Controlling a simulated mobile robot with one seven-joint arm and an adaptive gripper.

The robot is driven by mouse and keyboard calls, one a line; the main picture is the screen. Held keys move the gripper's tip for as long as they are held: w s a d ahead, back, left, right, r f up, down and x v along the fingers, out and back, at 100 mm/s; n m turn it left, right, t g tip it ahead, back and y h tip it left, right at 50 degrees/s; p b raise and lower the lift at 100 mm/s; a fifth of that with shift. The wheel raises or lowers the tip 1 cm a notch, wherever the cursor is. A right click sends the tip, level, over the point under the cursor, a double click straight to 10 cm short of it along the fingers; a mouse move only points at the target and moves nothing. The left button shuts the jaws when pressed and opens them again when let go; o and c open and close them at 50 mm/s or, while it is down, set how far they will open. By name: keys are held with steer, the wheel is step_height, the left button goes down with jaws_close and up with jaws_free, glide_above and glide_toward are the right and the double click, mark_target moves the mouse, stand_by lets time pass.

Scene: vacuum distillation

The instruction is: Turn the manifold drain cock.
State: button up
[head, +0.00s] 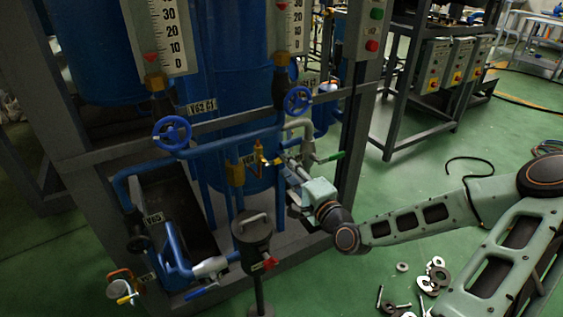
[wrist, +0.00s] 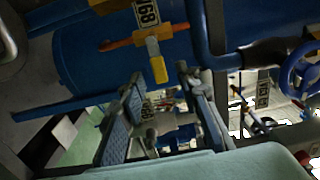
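A small cock with a yellow handle (head: 265,160) sits on a brass fitting beside the V68 label, on the blue pipework in the head view. Its yellow handle (wrist: 158,68) also shows in the wrist view, just beyond my fingertips. I cannot tell for sure that it is the manifold drain cock. My gripper (head: 290,166) reaches into the frame from the right, close to this cock. In the wrist view its two fingers (wrist: 160,88) are spread apart. A grey pipe fitting (wrist: 172,130) shows in the gap behind them, and I see no contact with the yellow handle.
A green-handled valve (head: 330,157) is right of my gripper. Blue handwheels (head: 172,133) (head: 298,100) are above. Washers and bolts (head: 435,275) lie on the green floor. A steel upright (head: 352,130) is beside my arm.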

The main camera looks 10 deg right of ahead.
steer(key=v, duration=0.7)
steer(key=shift+s, duration=0.35)
